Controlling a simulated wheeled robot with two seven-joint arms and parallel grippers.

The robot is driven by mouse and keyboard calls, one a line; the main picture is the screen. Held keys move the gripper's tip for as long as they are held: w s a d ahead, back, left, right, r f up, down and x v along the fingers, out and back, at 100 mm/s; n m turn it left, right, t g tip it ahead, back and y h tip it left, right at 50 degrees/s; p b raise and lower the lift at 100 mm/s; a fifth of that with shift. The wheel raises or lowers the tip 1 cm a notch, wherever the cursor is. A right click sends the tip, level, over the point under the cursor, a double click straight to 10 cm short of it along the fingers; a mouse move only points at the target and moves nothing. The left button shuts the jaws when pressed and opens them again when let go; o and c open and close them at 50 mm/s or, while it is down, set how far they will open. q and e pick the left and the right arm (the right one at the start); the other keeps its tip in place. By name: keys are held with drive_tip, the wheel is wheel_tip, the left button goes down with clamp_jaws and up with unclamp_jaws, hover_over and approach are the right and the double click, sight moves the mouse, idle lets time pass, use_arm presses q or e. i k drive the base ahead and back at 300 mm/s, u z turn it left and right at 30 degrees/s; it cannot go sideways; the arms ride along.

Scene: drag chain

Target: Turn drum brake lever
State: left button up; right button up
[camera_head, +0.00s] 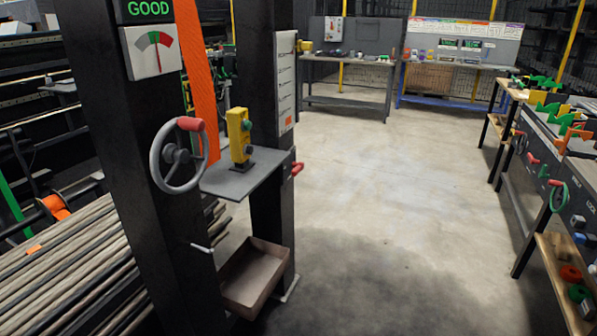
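A small red-handled lever (297,168) sticks out of the right side of the right black post, just beyond the grey shelf. A short pale metal lever (202,247) sticks out low on the left black post. No label shows which of them is the drum brake lever. A grey handwheel (176,156) with a red knob is mounted on the left post, above the pale lever. Neither of my grippers is in view.
A yellow control box (239,135) stands on the grey shelf (232,184) between the posts. A brown open bin (253,276) sits low between them. An orange strip (196,80) hangs behind. Workbenches line the back and right; the middle floor is clear.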

sight(300, 166)
drive_tip(key=z, duration=0.5)
drive_tip(key=i, duration=1.85)
drive_tip(key=z, duration=0.1)
